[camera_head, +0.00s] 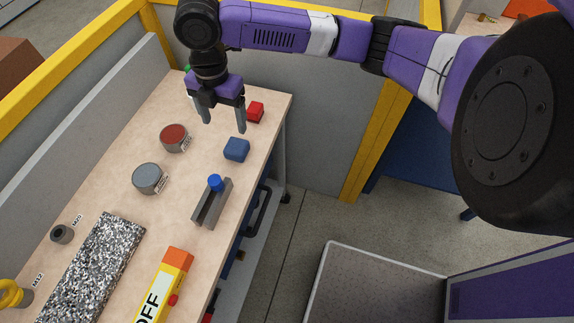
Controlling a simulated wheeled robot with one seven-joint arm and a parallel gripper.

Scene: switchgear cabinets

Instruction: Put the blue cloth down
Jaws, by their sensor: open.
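The blue cloth (236,149) appears as a small, compact blue block on the wooden workbench (195,268), near its right edge. My gripper (223,125) points down over the far part of the bench. Its two dark fingers are apart with nothing between them. The right fingertip appears just above the blue cloth in the picture, with no clear contact. The exact height of the fingers above the bench is hard to tell.
A red block (255,112) lies behind the gripper. A red-topped tin (173,138), a grey tin (147,178), a grey holder with a blue knob (213,203), a speckled slab (95,268) and an orange-yellow OFF device (165,290) occupy the bench. A grey yellow-framed partition (320,120) stands behind.

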